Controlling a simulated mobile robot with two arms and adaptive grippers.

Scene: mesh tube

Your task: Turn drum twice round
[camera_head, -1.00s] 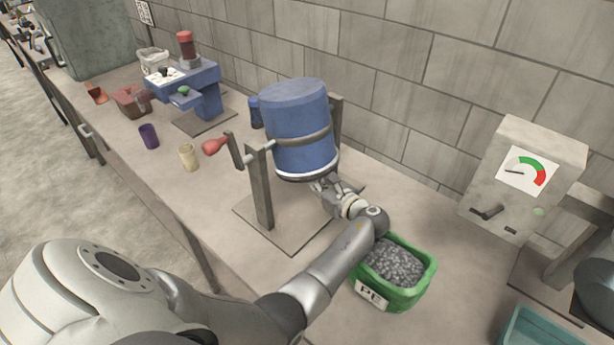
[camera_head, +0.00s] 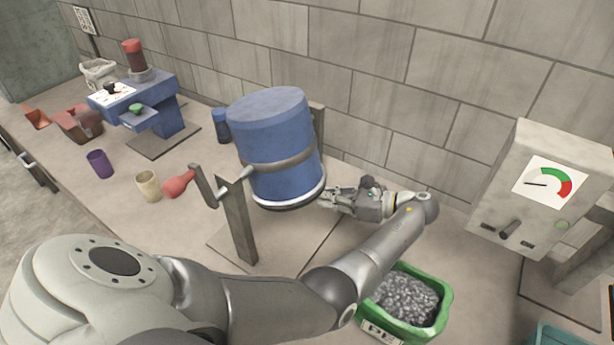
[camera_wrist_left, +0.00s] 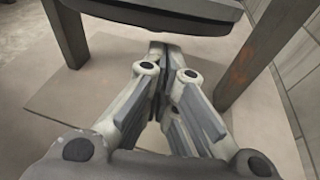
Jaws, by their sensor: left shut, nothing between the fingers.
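The blue drum (camera_head: 275,145) hangs upright in a metal stand (camera_head: 238,222) with a metal band around it. My right gripper is out of view.
A green bin (camera_head: 408,300) of grey pellets stands under my left forearm. A gauge box (camera_head: 530,190) is at the right. A yellow cup (camera_head: 149,186), a purple cup (camera_head: 100,164) and a blue machine (camera_head: 150,105) stand at the left. The wall is close behind the drum.

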